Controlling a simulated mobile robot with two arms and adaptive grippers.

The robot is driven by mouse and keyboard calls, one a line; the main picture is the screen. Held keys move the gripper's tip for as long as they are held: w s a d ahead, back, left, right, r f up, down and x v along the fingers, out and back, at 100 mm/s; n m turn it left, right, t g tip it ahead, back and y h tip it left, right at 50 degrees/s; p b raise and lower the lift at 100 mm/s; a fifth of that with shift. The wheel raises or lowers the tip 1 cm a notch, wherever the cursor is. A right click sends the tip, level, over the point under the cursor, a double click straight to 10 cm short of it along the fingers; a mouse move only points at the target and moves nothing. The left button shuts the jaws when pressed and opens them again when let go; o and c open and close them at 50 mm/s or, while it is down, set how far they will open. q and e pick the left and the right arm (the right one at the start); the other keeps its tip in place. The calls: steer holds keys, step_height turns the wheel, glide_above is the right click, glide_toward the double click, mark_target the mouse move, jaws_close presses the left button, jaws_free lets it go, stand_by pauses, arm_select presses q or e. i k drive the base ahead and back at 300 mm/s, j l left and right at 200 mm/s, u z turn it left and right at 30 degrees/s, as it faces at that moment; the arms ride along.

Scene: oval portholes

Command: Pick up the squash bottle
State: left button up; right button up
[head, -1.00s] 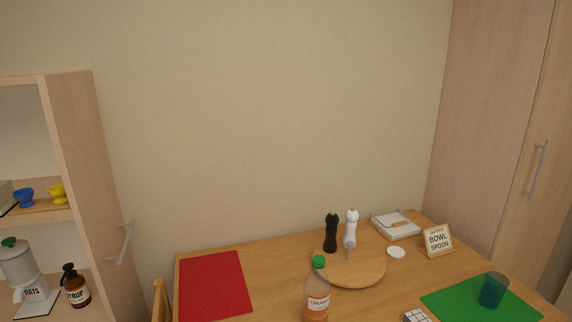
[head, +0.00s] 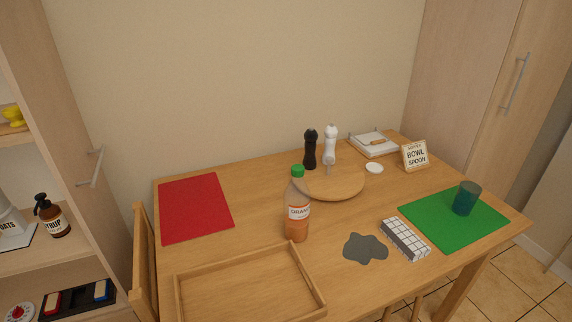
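The squash bottle (head: 297,212) stands upright on the wooden table in the head view, near the middle. Neither of my grippers shows in this view.
A wooden tray (head: 181,298) lies in front of the bottle, left of a grey patch (head: 366,248) and a white checked block (head: 405,239). Pepper and salt mills (head: 310,149) stand behind. A blue cup (head: 466,198) stands on a green mat (head: 425,208); a red mat (head: 195,208) lies left.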

mark_target(297, 194)
steer(key=k+j+z, duration=0.1)
steer(key=j+z, duration=0.3)
steer(key=k+j+z, duration=0.15)
steer(key=j+z, duration=0.2)
steer(key=k+j+z, duration=0.15)
steer(key=z, duration=0.25)
steer(key=k+j, duration=0.05)
steer(key=j, duration=0.05)
